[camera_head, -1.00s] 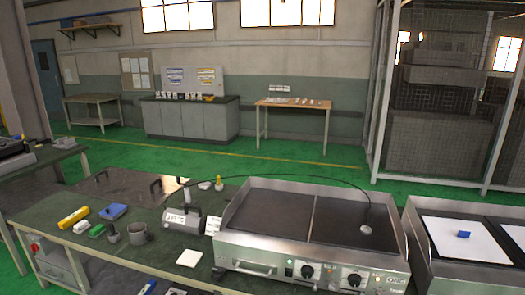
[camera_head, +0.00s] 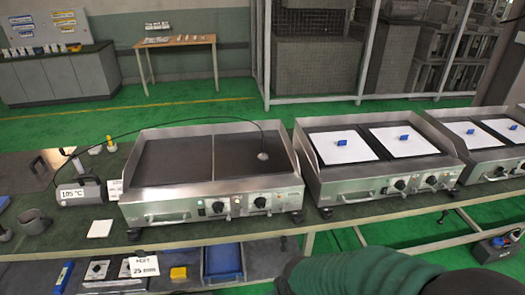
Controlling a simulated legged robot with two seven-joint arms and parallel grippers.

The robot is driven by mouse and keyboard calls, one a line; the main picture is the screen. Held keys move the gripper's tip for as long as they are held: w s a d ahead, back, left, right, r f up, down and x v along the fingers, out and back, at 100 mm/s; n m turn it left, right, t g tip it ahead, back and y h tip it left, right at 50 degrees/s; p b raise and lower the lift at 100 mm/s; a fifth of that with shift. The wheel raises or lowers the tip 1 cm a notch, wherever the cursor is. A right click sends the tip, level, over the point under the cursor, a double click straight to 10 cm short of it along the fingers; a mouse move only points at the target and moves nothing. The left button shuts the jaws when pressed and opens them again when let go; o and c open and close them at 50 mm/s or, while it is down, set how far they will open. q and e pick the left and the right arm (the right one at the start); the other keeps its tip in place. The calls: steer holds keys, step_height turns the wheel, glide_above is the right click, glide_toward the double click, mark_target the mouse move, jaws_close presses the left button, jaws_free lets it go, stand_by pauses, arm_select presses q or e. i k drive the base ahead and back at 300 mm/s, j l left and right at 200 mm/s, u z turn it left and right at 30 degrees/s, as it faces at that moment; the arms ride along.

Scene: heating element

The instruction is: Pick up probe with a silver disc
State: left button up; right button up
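The probe with a silver disc (camera_head: 263,156) rests on the right half of the dark plate of the left griddle (camera_head: 215,205). A thin black cable arcs from it over the griddle to the left, toward a grey handheld meter (camera_head: 82,190) whose label reads 105 °C. Part of my arm, dark green, shows at the bottom right. Neither of my grippers is in view, so whether they are open or shut is hidden.
A second griddle (camera_head: 380,193) stands to the right with white sheets and blue pieces on it. A third is at the right edge. A white square (camera_head: 100,228) and a grey mug (camera_head: 35,220) sit left in front. A lower shelf holds a blue tray (camera_head: 222,262).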

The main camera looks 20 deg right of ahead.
mark_target(264, 156)
steer(key=i+l+u, duration=0.25)
steer(key=i+l, duration=0.15)
steer(key=l, duration=0.15)
steer(key=i+l+u, duration=0.3)
steer(key=l, duration=0.35)
steer(key=i+l+u, duration=0.25)
steer(key=i+l, duration=0.15)
steer(key=l, duration=0.3)
